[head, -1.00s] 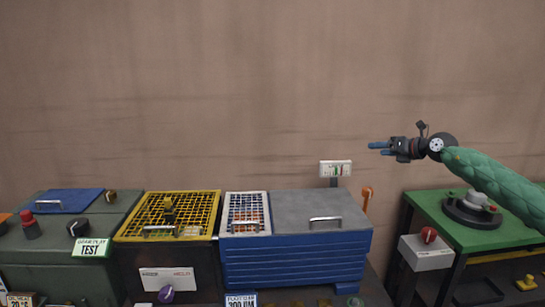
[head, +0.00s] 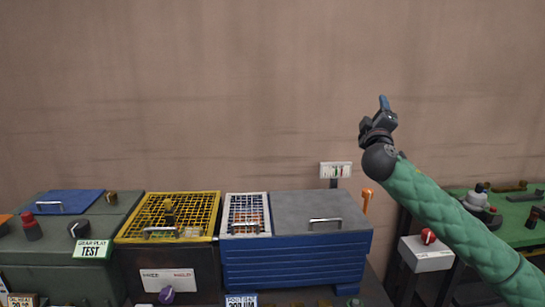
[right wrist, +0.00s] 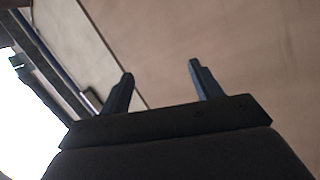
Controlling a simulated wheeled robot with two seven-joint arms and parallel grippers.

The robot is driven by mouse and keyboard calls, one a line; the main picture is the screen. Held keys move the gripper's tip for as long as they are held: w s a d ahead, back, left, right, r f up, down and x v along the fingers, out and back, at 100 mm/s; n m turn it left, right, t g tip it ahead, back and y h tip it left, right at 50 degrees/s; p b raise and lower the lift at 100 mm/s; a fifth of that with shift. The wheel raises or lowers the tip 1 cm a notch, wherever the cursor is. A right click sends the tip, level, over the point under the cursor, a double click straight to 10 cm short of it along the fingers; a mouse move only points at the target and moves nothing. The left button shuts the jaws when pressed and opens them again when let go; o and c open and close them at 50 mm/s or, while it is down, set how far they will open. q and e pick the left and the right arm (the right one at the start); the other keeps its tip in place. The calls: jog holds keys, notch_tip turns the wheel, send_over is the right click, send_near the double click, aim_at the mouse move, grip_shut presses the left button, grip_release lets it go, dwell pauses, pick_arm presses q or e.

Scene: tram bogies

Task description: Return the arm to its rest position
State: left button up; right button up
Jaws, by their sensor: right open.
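My right arm comes in from the lower right of the head view in a green quilted sleeve. My right gripper (head: 384,103) is raised in front of the brown wall and points up. It is above and to the right of the blue cabinet, touching nothing. In the right wrist view its two dark fingers (right wrist: 162,85) stand apart with nothing between them. Behind them are the wall, a pale panel and a bright area. My left gripper is not in the head view.
A blue cabinet (head: 295,262) with a grey lid, a yellow-grid box (head: 130,228) and a green machine (head: 40,262) with a TEST label stand in a row. A green table (head: 525,236) is at right, partly behind my arm. A grey box (head: 425,258) with a red knob stands before it. The wall area is free.

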jog(key=s+a+f+m+g+y, duration=0.15)
jog(key=s+a+f+g, duration=0.35)
jog(key=f, duration=0.6)
jog(key=s+a+f+m+g+y+p, duration=0.1)
jog(key=s+a+f+m+g, duration=0.1)
jog(key=s+f, duration=0.8)
jog(key=s+a+f+m+g+y, duration=0.1)
jog(key=s+a+f+g+y, duration=0.2)
jog(key=f, duration=1)
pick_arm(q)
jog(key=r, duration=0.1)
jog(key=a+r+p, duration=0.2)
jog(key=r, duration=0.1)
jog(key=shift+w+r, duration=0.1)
pick_arm(e)
jog(key=s+a+f+m+g, duration=0.1)
jog(key=s+f+g, duration=0.2)
jog(key=s+f, duration=0.6)
jog(key=s+a+f+m+g+y, duration=0.1)
jog(key=s+a+f+g, duration=0.1)
jog(key=s+f, duration=0.8)
jog(key=s+a+f+m+g, duration=0.1)
jog(key=s+f+g, duration=0.4)
jog(key=s+f, duration=0.5)
jog(key=s, duration=0.9)
jog(key=shift+a+f+m, duration=0.15)
jog(key=shift+a+m, duration=0.1)
jog(key=shift+m, duration=0.1)
jog(key=shift+y, duration=0.25)
